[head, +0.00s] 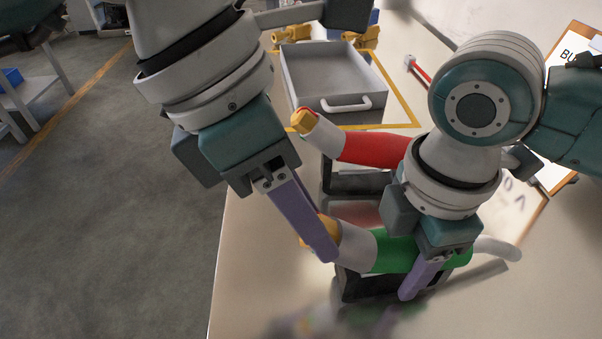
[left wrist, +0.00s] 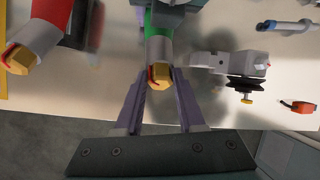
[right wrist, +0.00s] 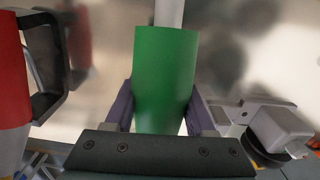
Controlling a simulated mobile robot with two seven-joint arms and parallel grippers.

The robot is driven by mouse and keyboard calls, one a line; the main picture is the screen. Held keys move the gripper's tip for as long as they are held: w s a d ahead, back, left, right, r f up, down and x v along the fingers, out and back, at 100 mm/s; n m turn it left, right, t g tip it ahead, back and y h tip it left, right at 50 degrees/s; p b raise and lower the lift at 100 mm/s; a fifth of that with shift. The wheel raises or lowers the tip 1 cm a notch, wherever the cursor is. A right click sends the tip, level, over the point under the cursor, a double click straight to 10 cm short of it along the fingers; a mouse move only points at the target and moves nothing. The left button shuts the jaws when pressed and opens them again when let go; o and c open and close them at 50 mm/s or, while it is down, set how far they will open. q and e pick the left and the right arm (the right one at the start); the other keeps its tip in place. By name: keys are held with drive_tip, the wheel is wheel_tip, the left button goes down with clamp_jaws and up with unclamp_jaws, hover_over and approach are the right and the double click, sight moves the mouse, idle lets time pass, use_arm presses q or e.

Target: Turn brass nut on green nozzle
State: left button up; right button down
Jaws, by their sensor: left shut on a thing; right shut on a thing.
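The green nozzle (head: 393,254) lies roughly level across a dark stand, with a grey collar and a brass nut (head: 304,241) at its left end. My left gripper (head: 322,248) is shut on the brass nut; in the left wrist view the nut (left wrist: 159,76) sits between the purple fingers, with a small red mark on it. My right gripper (head: 425,278) is shut around the green body further back from the nut. In the right wrist view the green nozzle (right wrist: 165,75) is between both fingers. Part of the nut is hidden by a left finger in the head view.
A red nozzle (head: 375,149) with its own brass nut (head: 303,121) lies parallel behind the green one. A grey open drawer (head: 345,103) stands at the back. In the left wrist view, a grey device (left wrist: 228,65) and an orange item (left wrist: 300,107) lie nearby.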

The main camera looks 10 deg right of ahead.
use_arm(q)
clamp_jaws()
drive_tip(key=m, duration=0.1)
drive_tip(key=m+t, duration=0.1)
drive_tip(key=m, duration=0.1)
drive_tip(key=m+t, duration=0.1)
drive_tip(key=shift+s+m, duration=0.25)
drive_tip(key=shift+m, duration=0.05)
drive_tip(key=m, duration=0.1)
drive_tip(key=m+t, duration=0.1)
drive_tip(key=m, duration=0.1)
drive_tip(key=m+t+h, duration=0.1)
drive_tip(key=shift+s+f+m, duration=0.1)
drive_tip(key=shift+s+m, duration=0.15)
drive_tip(key=shift+m, duration=0.05)
drive_tip(key=shift+a+t, duration=0.1)
drive_tip(key=shift+t, duration=0.2)
idle(0.4)
drive_tip(key=o, duration=0.7)
unclamp_jaws()
